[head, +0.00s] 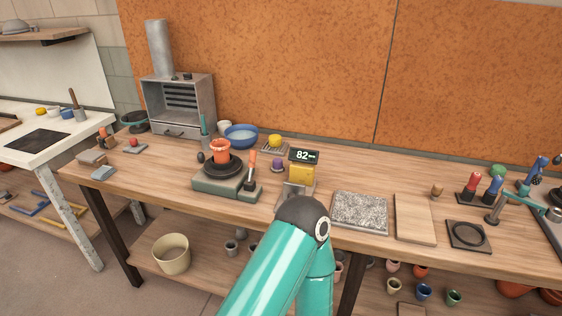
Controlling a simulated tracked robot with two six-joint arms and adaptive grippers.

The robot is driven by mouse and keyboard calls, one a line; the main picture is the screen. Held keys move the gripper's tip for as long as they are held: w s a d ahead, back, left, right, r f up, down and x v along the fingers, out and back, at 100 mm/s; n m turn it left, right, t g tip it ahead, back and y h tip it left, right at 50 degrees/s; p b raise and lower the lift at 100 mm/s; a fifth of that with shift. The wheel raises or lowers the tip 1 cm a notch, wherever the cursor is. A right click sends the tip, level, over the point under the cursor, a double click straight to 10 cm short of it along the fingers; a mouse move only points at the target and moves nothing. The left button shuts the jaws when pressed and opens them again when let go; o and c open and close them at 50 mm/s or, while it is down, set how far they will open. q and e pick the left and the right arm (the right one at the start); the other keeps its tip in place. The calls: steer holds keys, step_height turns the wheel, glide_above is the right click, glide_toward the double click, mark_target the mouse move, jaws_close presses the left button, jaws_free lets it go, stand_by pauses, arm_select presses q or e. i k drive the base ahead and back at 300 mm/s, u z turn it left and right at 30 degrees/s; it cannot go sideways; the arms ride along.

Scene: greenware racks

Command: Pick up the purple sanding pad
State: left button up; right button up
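A small rounded purple thing (277,165) sits on the wooden bench, just left of the yellow device with the lit display. It is the only clearly purple item I see, and it is too small to be sure it is the sanding pad. It looks free of any gripper. One of my teal arms rises from the bottom centre, its dark joint in front of the bench's front edge. I cannot make out fingers on it. No gripper of mine shows clearly.
A turntable base (213,186) with an orange pot (221,150) stands left. A blue bowl (241,136) is behind. A speckled slab (360,211) and a wooden board (414,219) lie right.

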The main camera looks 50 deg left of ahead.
mark_target(277, 166)
steer(key=u, duration=0.3)
steer(key=k, duration=1.35)
steer(key=u, duration=1.25)
steer(key=i, duration=1)
steer(key=u, duration=0.15)
